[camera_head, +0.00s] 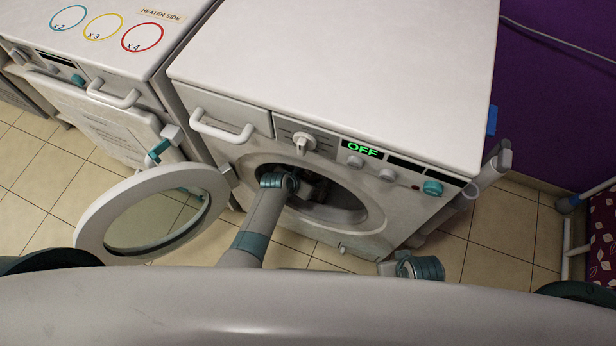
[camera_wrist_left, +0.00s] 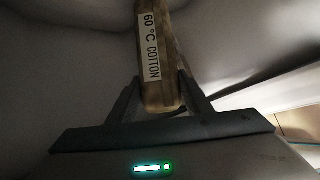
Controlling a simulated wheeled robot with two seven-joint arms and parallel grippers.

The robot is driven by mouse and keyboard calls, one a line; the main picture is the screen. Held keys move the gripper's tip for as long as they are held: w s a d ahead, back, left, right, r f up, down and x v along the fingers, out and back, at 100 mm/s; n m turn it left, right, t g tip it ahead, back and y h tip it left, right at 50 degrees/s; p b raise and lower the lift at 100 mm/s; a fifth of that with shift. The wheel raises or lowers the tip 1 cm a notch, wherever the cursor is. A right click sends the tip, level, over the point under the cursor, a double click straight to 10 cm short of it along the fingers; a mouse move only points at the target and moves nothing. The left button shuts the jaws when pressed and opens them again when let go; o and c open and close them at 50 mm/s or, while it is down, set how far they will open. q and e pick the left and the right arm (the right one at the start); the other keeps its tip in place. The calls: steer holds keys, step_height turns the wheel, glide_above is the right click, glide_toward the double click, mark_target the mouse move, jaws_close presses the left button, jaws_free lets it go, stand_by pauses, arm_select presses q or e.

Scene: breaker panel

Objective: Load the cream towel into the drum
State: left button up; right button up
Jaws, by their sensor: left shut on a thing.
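The front-loading washer (camera_head: 340,70) stands in the middle of the head view with its round door (camera_head: 92,220) swung open to the left. My left arm reaches through the opening into the dark drum (camera_head: 345,205). In the left wrist view my left gripper (camera_wrist_left: 160,92) is shut on a narrow cream-tan folded thing with a "60 °C COTTON" label, apparently the cream towel (camera_wrist_left: 168,50). Pale grey curved walls surround it there. In the head view the towel is not clear, and the left gripper (camera_head: 310,188) shows only dimly inside the opening.
The washer's display (camera_head: 362,149) reads OFF, with a white knob (camera_head: 303,142) beside it. A second machine (camera_head: 95,35) marked HEATER SIDE stands at left. A patterned purple cloth (camera_head: 603,235) is at the far right.

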arm_select(q)
steer(key=shift+f+b, duration=0.8)
steer(key=shift+f, duration=0.35)
steer(key=o, duration=1.3)
steer(key=shift+o, duration=0.6)
steer(key=shift+f, duration=0.1)
steer(key=shift+s, duration=0.1)
steer(key=shift+p+v, duration=2.45)
steer(key=shift+p, duration=0.55)
